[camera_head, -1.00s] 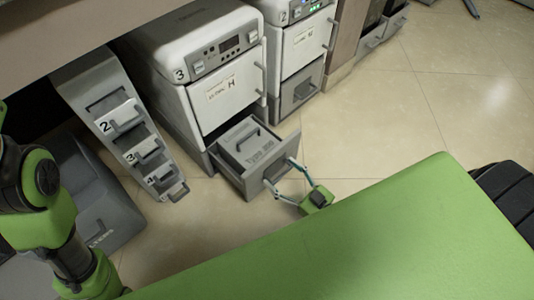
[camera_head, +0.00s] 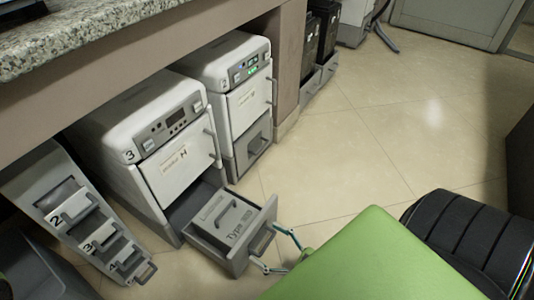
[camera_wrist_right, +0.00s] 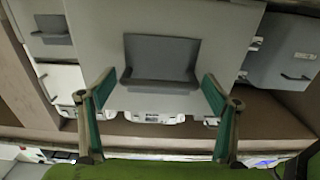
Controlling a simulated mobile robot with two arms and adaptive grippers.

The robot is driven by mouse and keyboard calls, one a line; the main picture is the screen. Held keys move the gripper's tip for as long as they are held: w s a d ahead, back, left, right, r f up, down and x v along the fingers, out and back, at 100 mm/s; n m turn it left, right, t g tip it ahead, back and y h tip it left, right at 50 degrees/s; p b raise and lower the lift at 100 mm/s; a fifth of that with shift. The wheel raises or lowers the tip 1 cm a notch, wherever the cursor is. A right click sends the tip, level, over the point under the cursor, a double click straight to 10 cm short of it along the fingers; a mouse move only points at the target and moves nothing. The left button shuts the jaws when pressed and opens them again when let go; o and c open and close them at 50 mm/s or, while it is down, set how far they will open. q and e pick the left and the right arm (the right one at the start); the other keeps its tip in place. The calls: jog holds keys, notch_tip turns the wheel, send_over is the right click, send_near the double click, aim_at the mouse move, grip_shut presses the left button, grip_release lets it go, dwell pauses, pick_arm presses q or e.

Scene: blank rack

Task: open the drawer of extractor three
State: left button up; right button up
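Extractor three (camera_head: 140,150) is a white and grey unit with a "3" on its front, at the left in the head view. Its grey lower drawer (camera_head: 225,262) stands pulled out, with a box marked "Type" (camera_head: 226,216) inside. The drawer's handle (camera_head: 262,240) is on its front face. My right gripper (camera_head: 268,247) is at that face, its two fingers spread apart on either side of the handle. In the right wrist view, my right gripper (camera_wrist_right: 158,88) is open, with the grey handle (camera_wrist_right: 160,58) ahead between the fingers; contact is unclear. My left gripper is not in view.
A similar unit marked "2" (camera_head: 240,82) stands behind extractor three. A slanted grey rack with numbered small drawers (camera_head: 75,215) stands at the left. The granite counter (camera_head: 70,35) overhangs the units. Tiled floor (camera_head: 370,140) is clear to the right.

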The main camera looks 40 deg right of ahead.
dwell(0.3)
jog(key=v, duration=1.2)
